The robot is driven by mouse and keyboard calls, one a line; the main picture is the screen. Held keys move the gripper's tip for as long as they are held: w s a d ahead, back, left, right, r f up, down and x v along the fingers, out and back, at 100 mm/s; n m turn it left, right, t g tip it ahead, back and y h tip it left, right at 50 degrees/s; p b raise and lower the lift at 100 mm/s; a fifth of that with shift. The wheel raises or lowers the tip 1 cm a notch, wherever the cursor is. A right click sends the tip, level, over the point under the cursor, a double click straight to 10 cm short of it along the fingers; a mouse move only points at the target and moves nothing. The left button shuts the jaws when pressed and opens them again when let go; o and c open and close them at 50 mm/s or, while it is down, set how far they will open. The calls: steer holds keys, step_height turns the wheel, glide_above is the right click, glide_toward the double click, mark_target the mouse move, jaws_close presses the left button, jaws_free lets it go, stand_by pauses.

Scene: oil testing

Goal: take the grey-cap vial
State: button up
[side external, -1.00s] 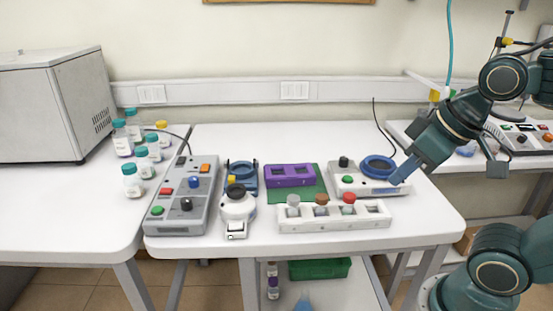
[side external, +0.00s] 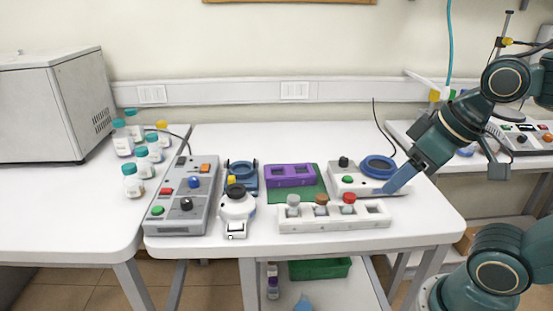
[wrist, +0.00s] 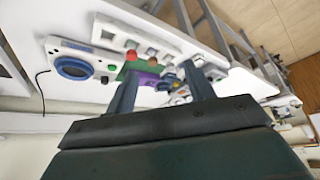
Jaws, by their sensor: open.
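The grey-cap vial (side external: 293,202) stands upright in the white rack (side external: 333,224), in the leftmost filled slot. A brown-cap vial (side external: 321,201) and a red-cap vial (side external: 349,199) stand to its right in the same rack. My gripper (side external: 387,191) is open and empty, to the right of the vials, beside the blue-ringed device. In the wrist view the two fingers (wrist: 160,95) are spread apart, with the rack (wrist: 128,43) beyond them. The vial bodies are mostly hidden inside the rack.
The device with the blue ring (side external: 378,167) stands behind the rack's right end. A purple rack (side external: 290,176) lies on a green mat (side external: 314,193) behind the vials. A white instrument (side external: 237,208) and grey control box (side external: 183,205) stand left.

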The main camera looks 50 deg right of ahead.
steer(key=n+g+h, duration=0.1)
steer(key=n+g, duration=0.4)
steer(key=n, duration=1.5)
glide_above(294, 198)
steer(key=a, duration=0.2)
step_height(294, 198, down, 4)
steer(key=r, duration=0.1)
steer(key=shift+d+f, duration=0.25)
steer(key=shift+d+f, duration=0.2)
steer(key=shift+f, duration=1.2)
steer(key=shift+d+f, duration=0.15)
steer(key=shift+f, duration=1.3)
steer(key=shift+d+f, duration=0.2)
steer(key=shift+f, duration=1.2)
steer(key=shift+f, duration=0.1)
